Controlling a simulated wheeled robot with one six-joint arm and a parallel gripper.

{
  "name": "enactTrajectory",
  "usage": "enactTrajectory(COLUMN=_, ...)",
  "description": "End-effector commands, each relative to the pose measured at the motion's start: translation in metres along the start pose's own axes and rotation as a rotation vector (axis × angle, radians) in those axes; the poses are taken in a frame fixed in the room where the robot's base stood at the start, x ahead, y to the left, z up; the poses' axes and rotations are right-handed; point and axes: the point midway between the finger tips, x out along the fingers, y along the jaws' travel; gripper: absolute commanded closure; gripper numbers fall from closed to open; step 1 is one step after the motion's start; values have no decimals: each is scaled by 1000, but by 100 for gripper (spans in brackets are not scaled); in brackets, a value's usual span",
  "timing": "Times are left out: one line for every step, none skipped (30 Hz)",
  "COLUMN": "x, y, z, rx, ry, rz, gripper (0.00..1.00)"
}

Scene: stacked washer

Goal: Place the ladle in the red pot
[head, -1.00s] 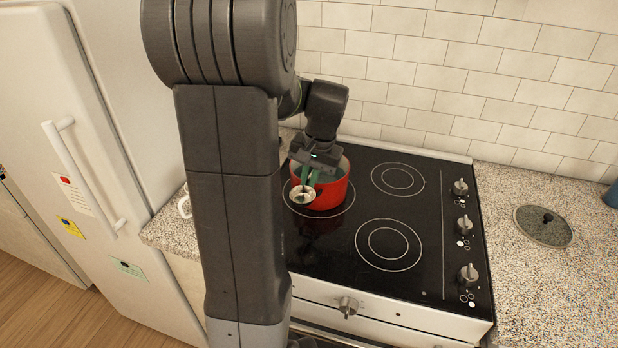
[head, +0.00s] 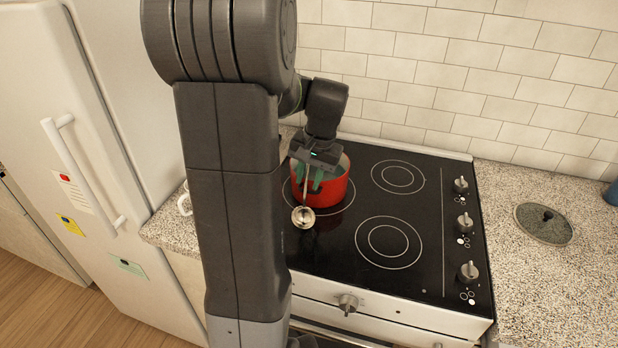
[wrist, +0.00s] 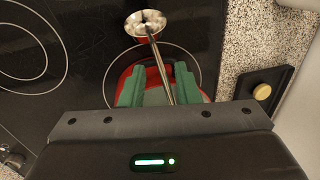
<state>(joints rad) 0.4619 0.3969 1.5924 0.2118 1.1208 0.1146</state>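The red pot (head: 331,193) stands on the back left burner of the black stove. It also shows in the wrist view (wrist: 154,77), largely hidden by my gripper. My gripper (head: 309,184) points down over the pot, its green fingers apart in the wrist view (wrist: 158,78). The metal ladle (head: 303,217) has its bowl outside the pot, past the front rim. Its thin handle runs back over the rim, up between my fingers. In the wrist view the ladle's bowl (wrist: 146,24) lies beyond the fingertips. Whether the handle rests on the rim is unclear.
The stove top (head: 345,270) has other empty burners and knobs on its right. A glass lid (head: 543,226) lies on the right counter. A tiled wall (head: 450,75) is behind; a white fridge (head: 80,130) is at left. A white cup (head: 184,205) is partly hidden by my arm.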

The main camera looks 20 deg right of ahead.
Motion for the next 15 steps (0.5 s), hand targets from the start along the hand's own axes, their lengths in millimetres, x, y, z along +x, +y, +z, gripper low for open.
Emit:
enactTrajectory(x=-10, y=-1, z=-1, rx=0, ry=4, rz=-1, gripper=71)
enactTrajectory(x=-15, y=-1, z=-1, rx=0, ry=5, rz=-1, gripper=71)
enactTrajectory(x=-23, y=-1, z=-2, rx=0, ry=6, rz=-1, gripper=71)
enactTrajectory(x=-30, y=-1, z=-1, rx=0, ry=6, rz=-1, gripper=71)
enactTrajectory(x=-37, y=-1, z=-1, rx=1, ry=7, rz=-1, gripper=71)
enactTrajectory(x=-46, y=-1, z=-2, rx=1, ry=7, rz=-2, gripper=71)
enactTrajectory(x=-53, y=-1, z=-2, rx=1, ry=6, rz=-2, gripper=71)
enactTrajectory(x=-60, y=-1, z=-1, rx=0, ry=6, rz=-1, gripper=71)
enactTrajectory(x=-69, y=-1, z=-1, rx=0, ry=6, rz=-1, gripper=71)
enactTrajectory(x=-76, y=-1, z=-2, rx=0, ry=6, rz=-1, gripper=71)
enactTrajectory(x=-82, y=-1, z=-1, rx=0, ry=5, rz=-1, gripper=71)
enactTrajectory(x=-90, y=-1, z=-1, rx=1, ry=5, rz=-1, gripper=71)
enactTrajectory(x=-95, y=0, z=-1, rx=1, ry=5, rz=-1, gripper=71)
enactTrajectory(x=-100, y=0, z=-1, rx=1, ry=5, rz=0, gripper=71)
enactTrajectory(x=-106, y=0, z=-1, rx=1, ry=3, rz=0, gripper=71)
